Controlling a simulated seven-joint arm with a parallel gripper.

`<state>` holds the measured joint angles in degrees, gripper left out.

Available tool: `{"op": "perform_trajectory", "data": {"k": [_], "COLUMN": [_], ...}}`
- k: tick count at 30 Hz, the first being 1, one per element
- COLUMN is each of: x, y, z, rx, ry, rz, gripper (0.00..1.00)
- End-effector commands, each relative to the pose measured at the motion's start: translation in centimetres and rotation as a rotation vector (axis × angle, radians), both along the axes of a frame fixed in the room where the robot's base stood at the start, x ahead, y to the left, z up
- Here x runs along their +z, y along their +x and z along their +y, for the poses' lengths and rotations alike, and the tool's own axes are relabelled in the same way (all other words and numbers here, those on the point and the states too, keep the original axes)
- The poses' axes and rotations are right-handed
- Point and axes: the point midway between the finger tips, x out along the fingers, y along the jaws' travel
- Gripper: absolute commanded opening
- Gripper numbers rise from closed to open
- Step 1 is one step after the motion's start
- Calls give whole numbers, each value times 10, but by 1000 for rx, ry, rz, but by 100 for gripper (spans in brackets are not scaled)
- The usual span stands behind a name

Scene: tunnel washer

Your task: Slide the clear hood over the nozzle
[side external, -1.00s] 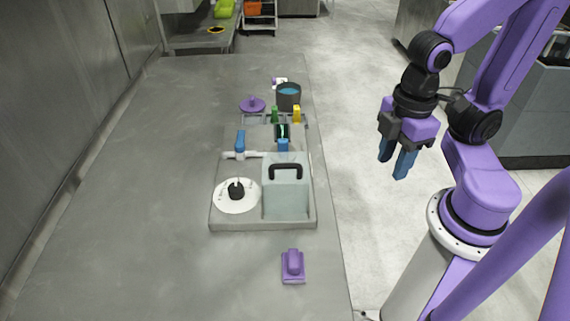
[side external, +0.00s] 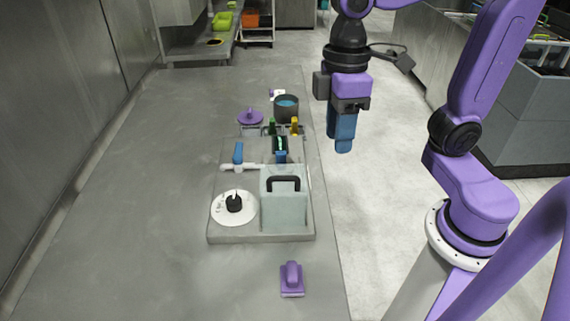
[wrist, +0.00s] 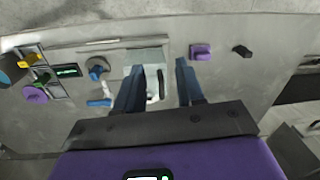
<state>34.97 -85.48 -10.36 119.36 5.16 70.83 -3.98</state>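The clear hood (side external: 285,207) is a see-through pale box with a black handle on top. It stands on the right side of the grey base tray (side external: 232,239). The nozzle looks to be the black piece with a pale tip (side external: 234,202) on a white disc, left of the hood. My gripper (side external: 343,150) is in the air, up and right of the tray, holding nothing. In the wrist view its blue fingers (wrist: 161,68) are apart, with the hood (wrist: 137,73) and its handle seen between and beside them. I cannot make out the nozzle there.
Behind the hood are a green-lit display (side external: 280,145), a blue-handled white pipe (side external: 238,154), green and yellow parts, a purple disc (side external: 250,117) and a grey cup (side external: 286,108). A purple block (side external: 291,279) lies in front. The table's left side is clear.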

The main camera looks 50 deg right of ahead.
Motion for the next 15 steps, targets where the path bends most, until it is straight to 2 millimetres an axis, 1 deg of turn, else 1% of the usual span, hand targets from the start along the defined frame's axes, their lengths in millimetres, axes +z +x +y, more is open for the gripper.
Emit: {"op": "perform_trajectory", "data": {"k": [1,6,10,15], "x": [12,49,73,92], "y": [13,47,67,82], "z": [8,27,35,40], "rx": [-21,-79,-112,-135], "ry": [8,33,50,64], "rz": [9,45,66,85], "gripper": [38,38,38,38]}}
